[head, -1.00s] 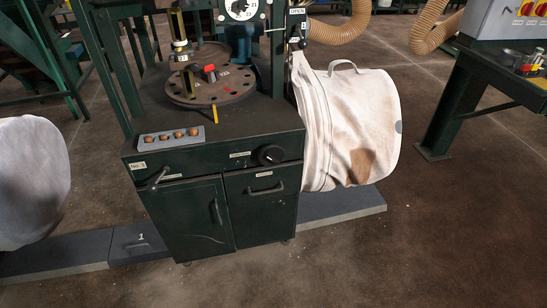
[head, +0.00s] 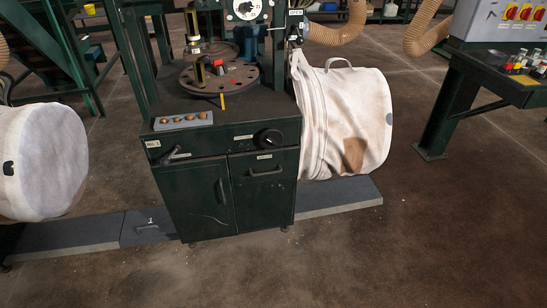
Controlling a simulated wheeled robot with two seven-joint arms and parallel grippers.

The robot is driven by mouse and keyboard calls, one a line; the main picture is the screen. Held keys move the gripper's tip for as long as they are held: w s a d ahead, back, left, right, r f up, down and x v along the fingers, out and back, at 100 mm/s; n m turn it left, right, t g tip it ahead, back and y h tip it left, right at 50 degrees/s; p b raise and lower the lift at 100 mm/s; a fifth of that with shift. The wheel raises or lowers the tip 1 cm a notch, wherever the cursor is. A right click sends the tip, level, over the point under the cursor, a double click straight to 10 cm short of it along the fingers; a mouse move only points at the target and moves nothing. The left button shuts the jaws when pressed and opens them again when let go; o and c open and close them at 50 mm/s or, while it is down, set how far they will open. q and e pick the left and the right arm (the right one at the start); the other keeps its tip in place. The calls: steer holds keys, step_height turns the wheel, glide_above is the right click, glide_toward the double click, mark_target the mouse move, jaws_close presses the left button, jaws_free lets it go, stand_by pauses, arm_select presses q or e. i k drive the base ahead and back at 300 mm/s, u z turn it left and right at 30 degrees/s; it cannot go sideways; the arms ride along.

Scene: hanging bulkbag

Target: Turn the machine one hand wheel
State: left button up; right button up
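The green machine (head: 222,178) stands in the middle of the head view, with a small label at the left of its front that seems to read No. 1. A round black hand wheel or knob (head: 268,138) sits on the upper right of its front panel. A dark crank-like handle (head: 174,153) sticks out at the upper left of the front. A round perforated disc (head: 225,88) with a yellow pointer lies on top. Neither of my grippers is in view.
A white bulk bag (head: 345,125) hangs against the machine's right side, and another (head: 40,165) is at the left edge. A low grey plinth (head: 335,196) runs along the floor. A control-box table (head: 490,75) stands at the right. The floor in front is clear.

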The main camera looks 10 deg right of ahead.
mark_target(271, 138)
steer(key=u, duration=0.75)
steer(key=i, duration=0.55)
steer(key=z, duration=0.85)
